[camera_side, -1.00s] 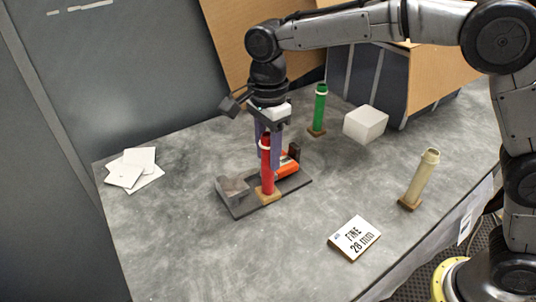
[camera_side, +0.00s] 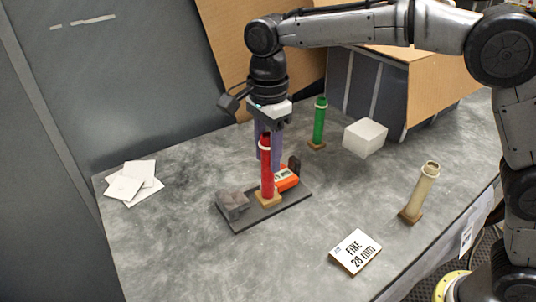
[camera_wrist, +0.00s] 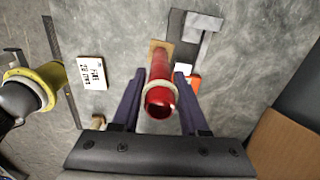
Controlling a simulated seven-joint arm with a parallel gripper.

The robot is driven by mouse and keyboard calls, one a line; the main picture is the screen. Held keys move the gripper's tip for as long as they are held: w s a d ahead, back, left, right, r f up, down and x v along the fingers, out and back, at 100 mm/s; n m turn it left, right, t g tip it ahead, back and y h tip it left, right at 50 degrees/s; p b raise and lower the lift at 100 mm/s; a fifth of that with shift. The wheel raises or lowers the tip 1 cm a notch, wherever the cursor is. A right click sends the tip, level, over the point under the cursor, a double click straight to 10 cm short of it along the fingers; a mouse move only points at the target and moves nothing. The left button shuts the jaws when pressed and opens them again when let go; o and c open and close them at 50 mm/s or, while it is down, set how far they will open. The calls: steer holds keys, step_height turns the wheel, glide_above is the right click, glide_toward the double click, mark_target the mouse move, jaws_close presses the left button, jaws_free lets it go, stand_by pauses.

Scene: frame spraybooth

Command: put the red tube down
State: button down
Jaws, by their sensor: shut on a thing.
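The red tube (camera_side: 267,172) is upright, with a white ring near its top and a square wooden foot (camera_side: 268,198). My gripper (camera_side: 268,165) is shut on it, with a purple finger on either side. In the wrist view, the red tube (camera_wrist: 160,90) stands between both fingers of my gripper (camera_wrist: 160,103), its open mouth facing the camera. In the side view the foot overlaps the dark plate (camera_side: 250,221) and seems a little above it. The exact gap cannot be told.
The plate bears a grey block (camera_side: 232,205) and an orange item (camera_side: 287,180). A green tube (camera_side: 319,125) and a white box (camera_side: 365,137) are behind right, a cream tube (camera_side: 422,190) at right, a "FINE 28 mm" card (camera_side: 355,251) in front. Papers (camera_side: 131,184) lie left.

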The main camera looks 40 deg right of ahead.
stand_by(0.4)
steer(key=s+d+r, duration=0.2)
steer(key=s+d, duration=0.3)
steer(key=s, duration=0.5)
steer(key=s+d+r+n, duration=0.1)
steer(key=s+d+r, duration=0.1)
steer(key=s+d, duration=0.6)
steer(key=s+d+r, duration=0.2)
steer(key=s+d, duration=0.1)
steer(key=s, duration=1)
steer(key=w+a+f, duration=0.5)
steer(key=w+f, duration=0.7)
steer(key=w, duration=0.1)
steer(key=shift+a+f, duration=0.15)
steer(key=shift+f, duration=0.3)
steer(key=shift+c, duration=2.1)
jaws_free()
steer(key=shift+f, duration=0.1)
